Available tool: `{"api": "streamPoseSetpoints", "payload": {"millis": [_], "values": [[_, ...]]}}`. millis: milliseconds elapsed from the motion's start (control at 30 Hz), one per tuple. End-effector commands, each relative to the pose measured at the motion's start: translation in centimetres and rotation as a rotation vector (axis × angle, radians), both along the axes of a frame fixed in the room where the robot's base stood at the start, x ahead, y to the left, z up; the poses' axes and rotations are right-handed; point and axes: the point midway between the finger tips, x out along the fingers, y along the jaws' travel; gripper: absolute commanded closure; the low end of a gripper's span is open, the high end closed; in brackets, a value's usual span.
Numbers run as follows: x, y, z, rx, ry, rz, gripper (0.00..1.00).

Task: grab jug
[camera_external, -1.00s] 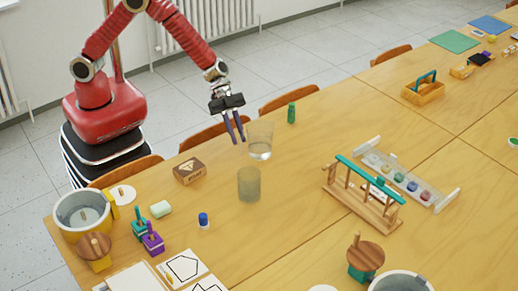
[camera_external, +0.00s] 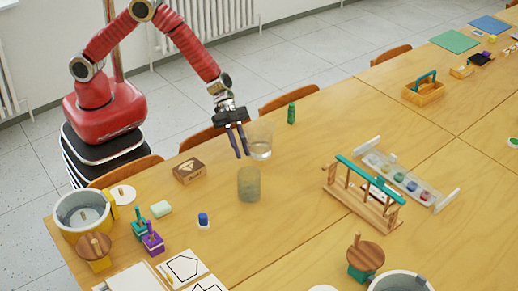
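A clear glass vessel (camera_external: 260,148) with some water low in it stands upright near the table's back edge; it looks like the jug, though no handle or spout can be made out. A grey, cloudy, jug-like vessel (camera_external: 249,186) stands closer to the camera. My gripper (camera_external: 242,156) points down just left of the clear vessel, with its two dark fingers a little apart and nothing between them. In this view the fingers lie close beside the clear vessel; whether they touch it cannot be told. The grey vessel is below the fingertips in the picture.
A small wooden box (camera_external: 189,171) is left of the gripper, and a green bottle (camera_external: 291,113) is right of the clear vessel. A blue-capped jar (camera_external: 203,220) stands in front. A wooden rack (camera_external: 362,194) is to the right. The table between is clear.

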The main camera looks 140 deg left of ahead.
Motion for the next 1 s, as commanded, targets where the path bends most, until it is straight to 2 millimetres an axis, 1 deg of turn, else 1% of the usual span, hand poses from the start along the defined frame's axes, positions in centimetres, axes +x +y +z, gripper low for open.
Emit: {"api": "streamPoseSetpoints", "payload": {"millis": [367, 600, 1000], "values": [[-0.02, 0.00, 0.04, 0.000, 0.000, 0.000, 0.83], [-0.01, 0.00, 0.04, 0.000, 0.000, 0.000, 1.00], [-0.01, 0.00, 0.04, 0.000, 0.000, 0.000, 1.00]]}}
